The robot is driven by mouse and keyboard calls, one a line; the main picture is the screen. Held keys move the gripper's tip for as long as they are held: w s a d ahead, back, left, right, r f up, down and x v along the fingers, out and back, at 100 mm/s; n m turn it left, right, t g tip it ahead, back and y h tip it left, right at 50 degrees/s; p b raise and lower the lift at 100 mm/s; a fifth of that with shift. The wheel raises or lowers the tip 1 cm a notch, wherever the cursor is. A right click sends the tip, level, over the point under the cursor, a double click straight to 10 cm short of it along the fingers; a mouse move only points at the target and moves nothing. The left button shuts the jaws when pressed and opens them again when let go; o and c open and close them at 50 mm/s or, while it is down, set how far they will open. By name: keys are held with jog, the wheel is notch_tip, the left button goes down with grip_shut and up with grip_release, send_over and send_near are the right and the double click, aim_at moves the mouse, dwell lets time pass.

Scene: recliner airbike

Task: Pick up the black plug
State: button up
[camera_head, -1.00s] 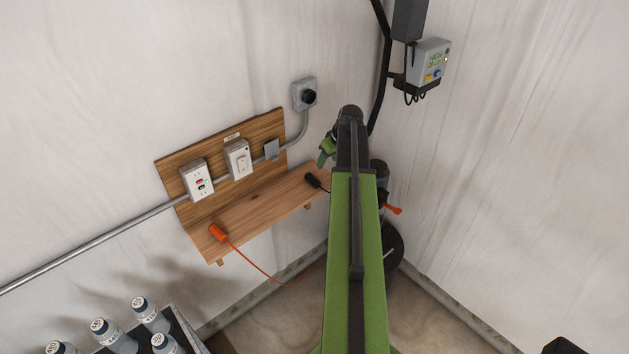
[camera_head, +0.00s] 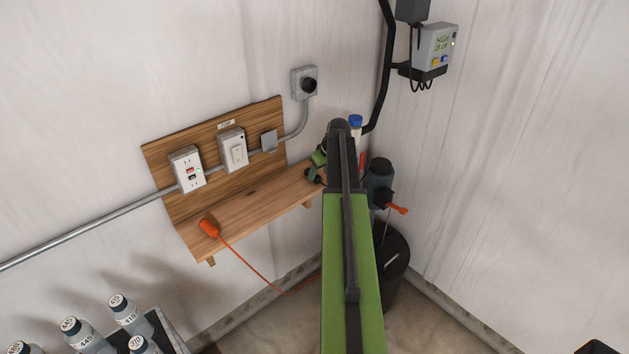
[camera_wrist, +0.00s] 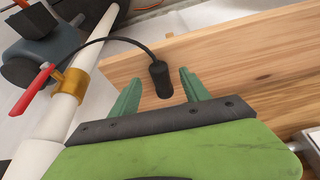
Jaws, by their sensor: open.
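The black plug (camera_wrist: 160,78) lies near the edge of the wooden shelf (camera_wrist: 230,62) in the wrist view, with its black cable curving off to the left. My gripper (camera_wrist: 157,88) is open, and the plug shows between its two green fingers, apart from both of them. I cannot tell how far above the shelf the fingers are. In the head view my gripper (camera_head: 316,168) is over the right end of the shelf (camera_head: 255,207), partly hidden by my arm. The plug is mostly hidden there.
An orange plug (camera_head: 209,228) with an orange cord lies at the shelf's left end. A white pipe (camera_wrist: 82,88) with a red-handled valve (camera_wrist: 38,88) stands left of my gripper. Outlets and a switch (camera_head: 233,150) are on the backboard. Several bottles (camera_head: 125,312) stand at lower left.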

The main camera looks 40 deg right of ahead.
aim_at(318, 176)
jog(key=b+x, duration=0.2)
jog(key=x, duration=0.1)
jog(key=shift+w+f, duration=0.1)
jog(key=shift+f, duration=0.25)
jog(key=shift+r, duration=0.15)
grip_shut()
jog(key=shift+r, duration=0.1)
